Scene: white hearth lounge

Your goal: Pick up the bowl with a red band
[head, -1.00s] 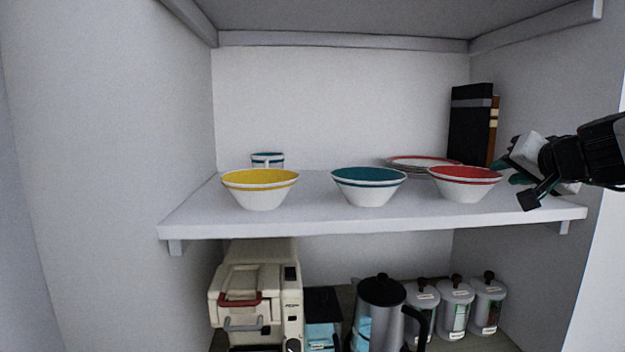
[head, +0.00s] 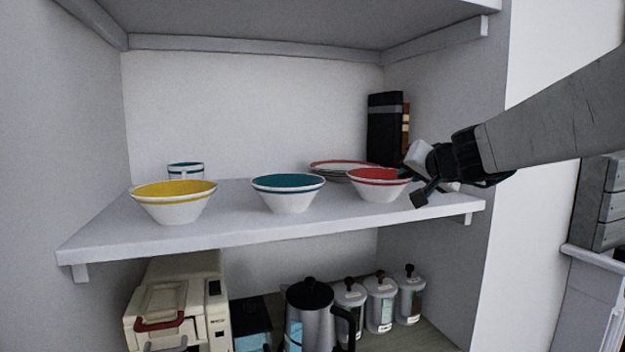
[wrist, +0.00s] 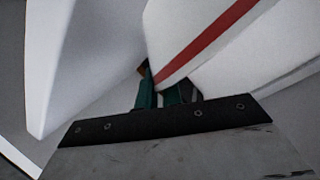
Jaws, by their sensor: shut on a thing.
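The bowl with a red band (head: 375,190) is white outside with a red inside and stands upright at the right end of the shelf. My gripper (head: 413,178) is at its right side, shut on its rim side. In the wrist view the bowl's white wall with its red stripe (wrist: 207,42) fills the upper right, right against my gripper (wrist: 160,95). The exact contact of the fingertips is partly hidden. The bowl appears to rest on the shelf.
A teal bowl (head: 288,197) and a yellow bowl (head: 172,208) stand to the left on the shelf (head: 235,228). Red-rimmed plates (head: 335,167) lie behind the red bowl. A mug (head: 186,170) and dark books (head: 384,130) stand at the back. Another shelf board is overhead.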

